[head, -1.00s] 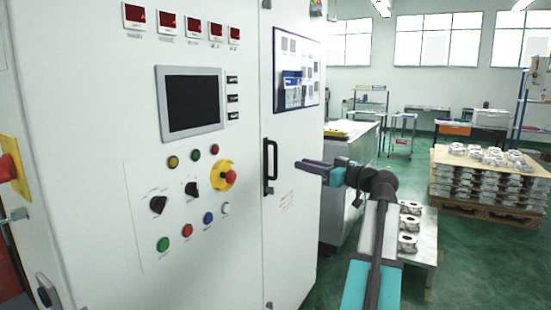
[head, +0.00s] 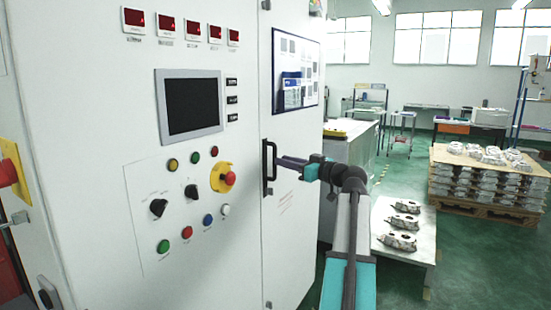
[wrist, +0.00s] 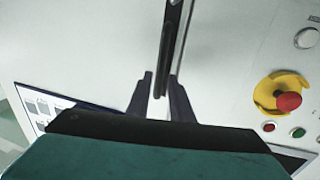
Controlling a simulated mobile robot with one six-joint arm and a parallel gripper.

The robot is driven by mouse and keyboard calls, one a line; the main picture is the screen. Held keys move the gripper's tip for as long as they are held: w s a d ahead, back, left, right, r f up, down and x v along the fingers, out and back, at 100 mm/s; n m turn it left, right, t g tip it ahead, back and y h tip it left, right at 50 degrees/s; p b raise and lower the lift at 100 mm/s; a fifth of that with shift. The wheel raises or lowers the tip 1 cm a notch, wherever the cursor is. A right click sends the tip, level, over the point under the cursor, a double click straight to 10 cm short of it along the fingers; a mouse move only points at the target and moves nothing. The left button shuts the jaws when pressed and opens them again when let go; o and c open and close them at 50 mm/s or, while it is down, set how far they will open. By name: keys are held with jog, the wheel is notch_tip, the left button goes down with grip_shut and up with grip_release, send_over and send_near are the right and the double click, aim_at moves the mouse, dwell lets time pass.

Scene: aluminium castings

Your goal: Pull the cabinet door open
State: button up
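The cabinet door (head: 291,135) is the white right-hand panel of the tall cabinet and looks shut. Its black vertical handle (head: 265,165) sits near the door's left edge. My gripper (head: 280,161) is at the handle, reaching in from the right. In the wrist view the handle (wrist: 172,30) runs down between the two dark fingers of my gripper (wrist: 161,76). The fingers are apart, with narrow gaps beside the handle, and do not look closed on it. The exact depth of the fingertips around the handle is hard to tell.
Left of the door is a control panel with a dark screen (head: 190,102), several buttons and a red emergency stop (head: 229,178) on yellow. A low table (head: 410,240) with castings stands to the right, near my arm. A loaded pallet (head: 480,205) is farther right. Green floor lies between them.

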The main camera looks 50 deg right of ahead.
aim_at(275, 175)
jog(key=shift+w+a+p, duration=0.15)
jog(key=shift+w+p, duration=0.25)
jog(key=shift+w, duration=2.3)
jog(key=shift+c, duration=0.3)
grip_shut()
